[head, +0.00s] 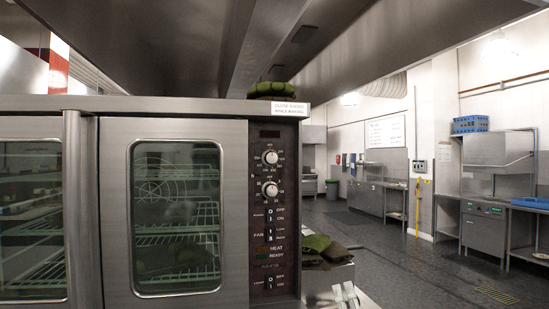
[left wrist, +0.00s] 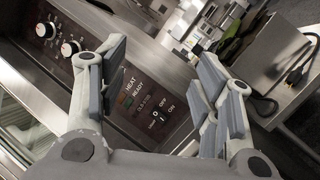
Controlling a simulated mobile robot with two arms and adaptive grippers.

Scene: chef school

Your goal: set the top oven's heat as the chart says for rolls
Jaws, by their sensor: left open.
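The top oven (head: 175,215) fills the left of the head view, its glass doors shut. Its dark control panel (head: 275,135) carries an upper round knob (head: 270,157) and a lower round knob (head: 270,190), with switches and HEAT and READY lights below. The left wrist view also shows the upper knob (left wrist: 45,29) and the lower knob (left wrist: 70,47). My left gripper (head: 346,296) is open, low and right of the panel; its fingers (left wrist: 160,62) show empty, apart from the knobs. A white board with small writing (head: 386,131) hangs on the far wall; I cannot read it. My right gripper is not in view.
A green item (head: 271,89) lies on top of the oven. Green and dark cloths (head: 325,250) lie on a surface right of the panel. A metal hood (head: 400,35) hangs overhead. The floor (head: 400,265) to the right is clear, with dishwashing units (head: 490,220) beyond.

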